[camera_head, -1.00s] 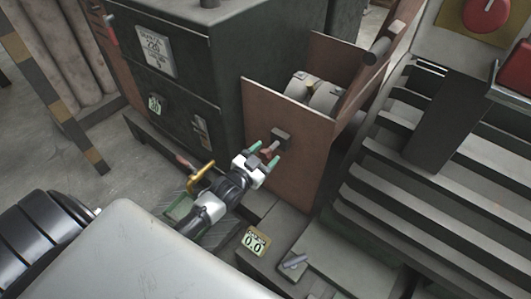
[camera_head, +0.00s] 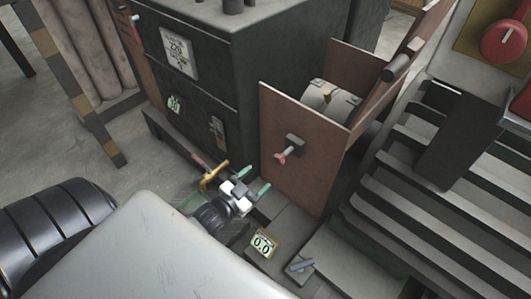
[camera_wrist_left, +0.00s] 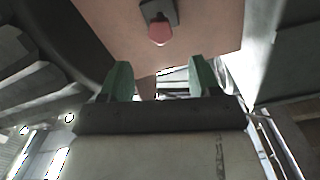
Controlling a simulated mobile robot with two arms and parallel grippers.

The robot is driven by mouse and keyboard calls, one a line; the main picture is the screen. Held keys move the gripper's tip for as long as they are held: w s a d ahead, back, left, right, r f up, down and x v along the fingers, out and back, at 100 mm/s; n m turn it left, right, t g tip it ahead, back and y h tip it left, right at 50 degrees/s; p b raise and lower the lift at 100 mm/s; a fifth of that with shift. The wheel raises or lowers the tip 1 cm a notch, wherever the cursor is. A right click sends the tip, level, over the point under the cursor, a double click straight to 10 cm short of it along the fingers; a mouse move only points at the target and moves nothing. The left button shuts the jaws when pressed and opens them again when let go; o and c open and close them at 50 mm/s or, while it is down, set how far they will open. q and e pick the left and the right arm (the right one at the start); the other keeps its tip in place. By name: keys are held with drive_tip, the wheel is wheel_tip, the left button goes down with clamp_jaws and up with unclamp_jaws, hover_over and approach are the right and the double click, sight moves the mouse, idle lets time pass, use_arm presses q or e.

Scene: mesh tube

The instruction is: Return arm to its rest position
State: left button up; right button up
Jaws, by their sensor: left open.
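My left gripper (camera_head: 254,181) is open and empty, its two green fingers spread apart. It is low in front of the brown box panel (camera_head: 293,172), to the lower left of a small red-tipped switch (camera_head: 284,156) on that panel, and apart from it. In the left wrist view the green fingers (camera_wrist_left: 159,80) stand apart with nothing between them, and the red switch tip (camera_wrist_left: 160,32) shows above them. My right gripper does not show in either view.
A dark cabinet (camera_head: 200,90) with a white label stands behind the gripper. A yellow handle (camera_head: 214,175) is close on its left.

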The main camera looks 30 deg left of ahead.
use_arm(q)
drive_tip(key=shift+s+a, duration=0.1)
drive_tip(key=shift+s, duration=0.3)
